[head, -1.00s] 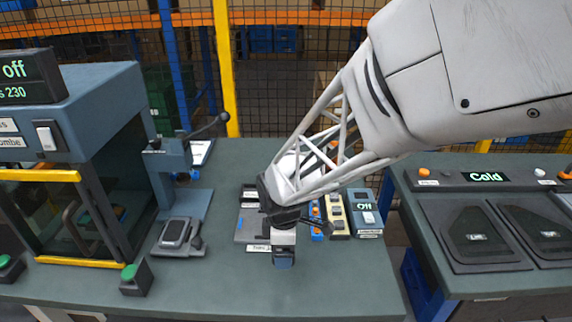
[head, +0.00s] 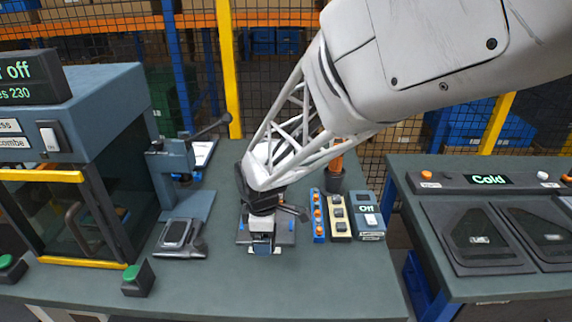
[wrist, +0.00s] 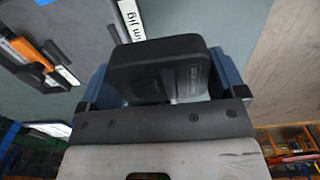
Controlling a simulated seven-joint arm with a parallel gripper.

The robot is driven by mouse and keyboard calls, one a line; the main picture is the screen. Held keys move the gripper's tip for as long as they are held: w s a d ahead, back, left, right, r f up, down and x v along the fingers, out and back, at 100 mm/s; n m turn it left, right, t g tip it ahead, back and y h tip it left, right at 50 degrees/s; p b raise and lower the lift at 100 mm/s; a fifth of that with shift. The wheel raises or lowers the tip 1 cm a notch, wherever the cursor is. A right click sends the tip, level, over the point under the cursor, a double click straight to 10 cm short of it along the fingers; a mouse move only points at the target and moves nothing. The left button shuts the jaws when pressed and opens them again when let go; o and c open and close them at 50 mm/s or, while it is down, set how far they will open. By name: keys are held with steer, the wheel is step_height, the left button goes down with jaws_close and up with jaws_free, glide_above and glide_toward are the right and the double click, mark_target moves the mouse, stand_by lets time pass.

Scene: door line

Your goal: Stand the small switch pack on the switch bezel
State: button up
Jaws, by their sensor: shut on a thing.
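My gripper (head: 262,243) points down over the front middle of the bench. In the wrist view its blue fingers (wrist: 160,85) are closed on a dark box with rounded corners (wrist: 158,68), which I take to be the small switch pack. In the head view the held thing is mostly hidden by the gripper. Below and behind it lies a grey plate (head: 287,232), partly covered by the gripper; I cannot tell whether the box touches it. No part is clearly readable as the switch bezel.
Right of the plate stand a blue strip with orange buttons (head: 318,215), a cream strip with dark buttons (head: 338,217) and a grey box reading Off (head: 368,216). Left is a lever press (head: 178,165) with a dark framed device (head: 180,236).

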steer(key=w+a+r, duration=0.1)
steer(key=w+a, duration=0.1)
steer(key=a, duration=0.4)
steer(key=w+a+r, duration=0.1)
steer(key=w+a, duration=0.2)
steer(key=a, duration=0.4)
steer(key=r, duration=0.2)
glide_above(176, 231)
steer(key=shift+f, duration=0.2)
steer(key=shift+f, duration=0.2)
steer(key=shift+f, duration=2.8)
steer(key=shift+f, duration=0.55)
stand_by(0.7)
steer(key=o, duration=0.6)
steer(key=shift+o, duration=0.2)
steer(key=shift+r, duration=0.1)
step_height(176, 231, up, 8)
steer(key=shift+f, duration=0.2)
